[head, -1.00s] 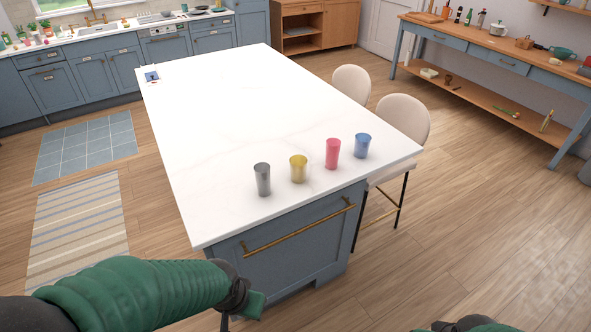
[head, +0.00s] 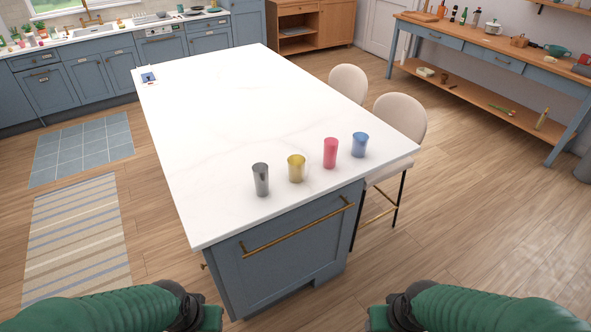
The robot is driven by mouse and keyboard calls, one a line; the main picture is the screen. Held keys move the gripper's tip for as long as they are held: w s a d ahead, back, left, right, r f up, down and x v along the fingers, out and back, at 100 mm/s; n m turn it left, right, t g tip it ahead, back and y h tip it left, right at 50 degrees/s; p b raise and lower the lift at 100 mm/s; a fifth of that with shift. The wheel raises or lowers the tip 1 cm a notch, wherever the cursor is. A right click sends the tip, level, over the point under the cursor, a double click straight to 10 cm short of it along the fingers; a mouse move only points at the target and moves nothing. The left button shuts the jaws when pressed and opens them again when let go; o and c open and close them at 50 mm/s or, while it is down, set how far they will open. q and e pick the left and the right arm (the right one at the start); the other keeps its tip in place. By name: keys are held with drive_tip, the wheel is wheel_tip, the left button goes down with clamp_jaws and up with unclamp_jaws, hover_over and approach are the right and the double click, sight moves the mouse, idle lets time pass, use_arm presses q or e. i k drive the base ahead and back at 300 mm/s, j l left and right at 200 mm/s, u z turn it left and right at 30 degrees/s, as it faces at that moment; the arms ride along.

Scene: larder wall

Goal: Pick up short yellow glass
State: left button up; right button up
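The short yellow glass (head: 296,169) stands upright on the white island top near its front edge. It is second from the left in a row of glasses. A tall grey glass (head: 261,180) stands to its left and a tall red glass (head: 330,153) to its right. A short blue glass (head: 360,145) is at the right end. My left gripper (head: 212,318) is at the bottom, left of the island's front. My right gripper (head: 378,318) is at the bottom, right of the island's front. Both are below and apart from the glasses, and their fingers cannot be made out.
The island top (head: 215,110) is mostly bare behind the glasses. A brass handle (head: 295,228) sticks out from the island's front. Two cream chairs (head: 400,118) stand along its right side. The wooden floor (head: 470,215) at the right is clear.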

sight(297, 164)
drive_tip(key=i+l+u, duration=0.1)
drive_tip(key=u, duration=1.4)
drive_tip(key=l+u, duration=0.4)
drive_tip(key=l, duration=0.2)
drive_tip(key=l+u, duration=0.4)
drive_tip(key=l, duration=0.2)
drive_tip(key=l+u, duration=0.4)
drive_tip(key=l, duration=0.15)
drive_tip(key=k+l+u, duration=0.35)
drive_tip(key=l, duration=0.2)
drive_tip(key=k+l, duration=0.1)
drive_tip(key=l, duration=0.2)
drive_tip(key=k+l, duration=0.1)
drive_tip(key=l, duration=0.25)
drive_tip(key=k+l, duration=0.1)
drive_tip(key=l, duration=0.2)
drive_tip(key=k+l, duration=0.1)
drive_tip(key=l, duration=0.2)
drive_tip(key=u, duration=0.05)
